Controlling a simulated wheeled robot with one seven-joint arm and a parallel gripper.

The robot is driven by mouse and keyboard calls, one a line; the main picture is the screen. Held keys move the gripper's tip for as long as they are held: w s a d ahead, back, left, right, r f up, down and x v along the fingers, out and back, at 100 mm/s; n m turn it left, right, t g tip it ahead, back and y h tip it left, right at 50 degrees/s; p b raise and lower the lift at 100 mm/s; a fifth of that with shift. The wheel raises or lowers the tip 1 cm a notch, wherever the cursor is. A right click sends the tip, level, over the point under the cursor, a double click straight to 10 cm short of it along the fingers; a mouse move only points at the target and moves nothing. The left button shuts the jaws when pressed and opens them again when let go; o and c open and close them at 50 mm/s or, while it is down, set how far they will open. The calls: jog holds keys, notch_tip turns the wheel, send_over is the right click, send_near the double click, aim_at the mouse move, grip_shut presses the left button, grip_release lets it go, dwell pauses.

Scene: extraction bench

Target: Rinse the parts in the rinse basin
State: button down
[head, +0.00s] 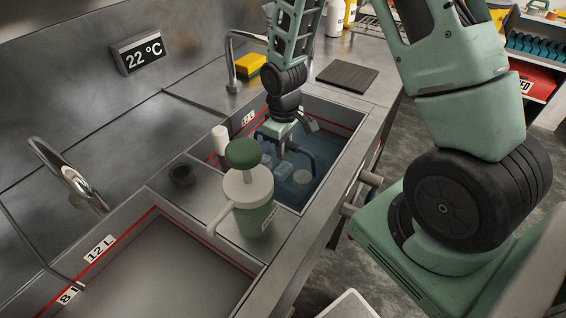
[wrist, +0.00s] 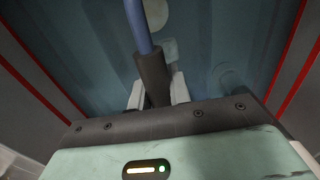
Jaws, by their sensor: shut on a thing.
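The rinse basin (head: 330,113) is the far sink, with bluish water, a red line and a "12 L" label on its wall. My gripper (head: 282,146) reaches down into it. In the wrist view my gripper (wrist: 158,94) is shut on the dark sleeve (wrist: 153,72) of a blue handle. This handle (head: 301,151) shows as a dark blue curved bar in the head view. Pale shapes lie low in the water, including a round disc (head: 302,176), also in the wrist view (wrist: 155,13). What hangs below the handle is unclear.
A green pump bottle (head: 257,216) and a small black cup (head: 181,176) stand on the ledge between the sinks. A white cylinder (head: 220,140) stands at the basin's left. A near sink (head: 150,270) looks empty. Faucets, a yellow sponge (head: 250,65) and a dark mat (head: 347,76) are around.

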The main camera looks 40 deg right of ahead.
dwell(0.6)
jog(key=shift+f, duration=0.25)
jog(key=shift+r, duration=0.2)
jog(key=shift+r+p, duration=0.25)
jog(key=shift+p, duration=0.1)
jog(key=shift+f, duration=0.1)
dwell(0.4)
jog(key=shift+f, duration=0.35)
